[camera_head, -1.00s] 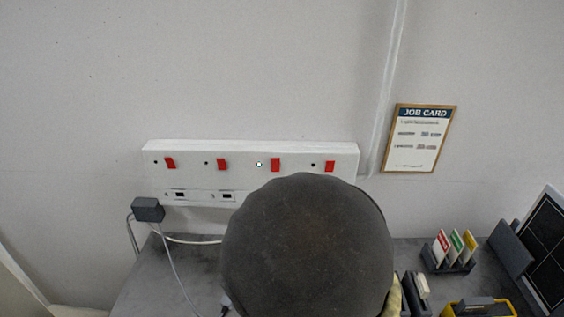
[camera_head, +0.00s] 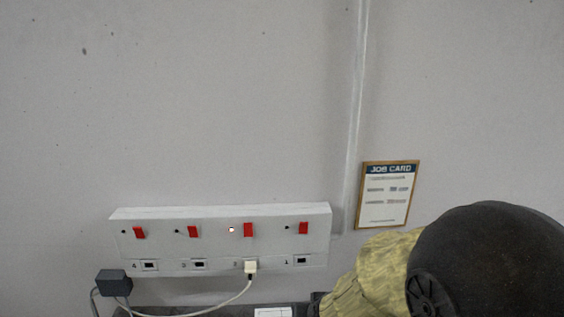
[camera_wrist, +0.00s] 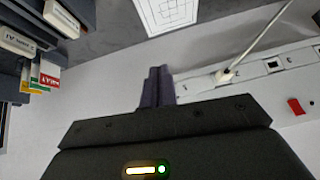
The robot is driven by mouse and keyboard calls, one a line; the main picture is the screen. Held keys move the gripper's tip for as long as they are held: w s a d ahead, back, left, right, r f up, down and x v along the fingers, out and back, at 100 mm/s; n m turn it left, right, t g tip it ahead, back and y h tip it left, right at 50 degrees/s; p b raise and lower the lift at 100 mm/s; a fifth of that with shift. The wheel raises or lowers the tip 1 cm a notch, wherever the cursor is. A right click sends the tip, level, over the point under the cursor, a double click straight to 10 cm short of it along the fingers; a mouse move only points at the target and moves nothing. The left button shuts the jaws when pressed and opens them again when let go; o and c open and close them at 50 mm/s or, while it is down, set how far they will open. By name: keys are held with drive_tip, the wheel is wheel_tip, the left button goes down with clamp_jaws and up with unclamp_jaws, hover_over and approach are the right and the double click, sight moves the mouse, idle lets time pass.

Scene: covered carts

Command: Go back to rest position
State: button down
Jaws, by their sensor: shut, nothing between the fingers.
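My gripper (camera_wrist: 157,87) shows in the wrist view with its two dark fingers together and nothing between them. It is in front of the wall, clear of the socket panel (camera_wrist: 254,76) at the right of that view. In the head view my arm covers the lower right corner, and the gripper itself is hidden there.
In the head view the white socket panel (camera_head: 275,216) has red switches, one small lamp lit. A job card (camera_head: 387,196) is on the wall. Card holders (camera_wrist: 45,45) show in the wrist view.

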drive_tip(key=s+d+f+g+h, duration=0.1)
drive_tip(key=s+d+g, duration=0.3)
drive_tip(key=s+d, duration=0.4)
drive_tip(key=shift+s+d+g, duration=0.25)
drive_tip(key=shift+s+g, duration=0.15)
drive_tip(key=shift+s, duration=0.2)
